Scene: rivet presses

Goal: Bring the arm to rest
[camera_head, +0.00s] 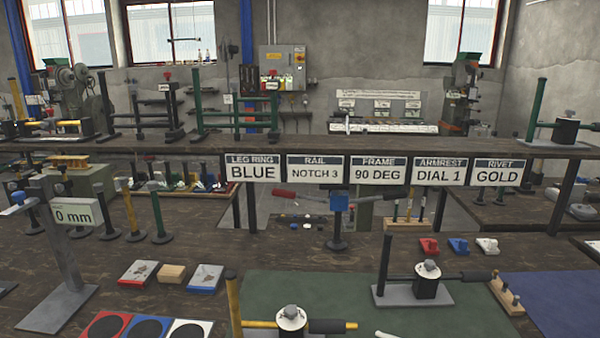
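Neither of my grippers shows in the head view, and I see no arm of mine that I can make out for sure. A workbench (200,260) fills the lower part of the view. On the green mat (390,318) stands an assembly with a grey base, a black block (427,288) and a dark bar. A similar assembly with a white round top (291,318) and a yellow rod is cut off by the bottom edge. A blue-headed post (338,220) stands behind the mat.
Sign cards (378,170) hang along the shelf edge (150,148). A grey stand with a "0 mm" display (76,213) is at left. Red, blue and white pads (148,328) lie at the bottom left. Small red, blue and white parts (458,245) lie at right, near a blue mat (565,300).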

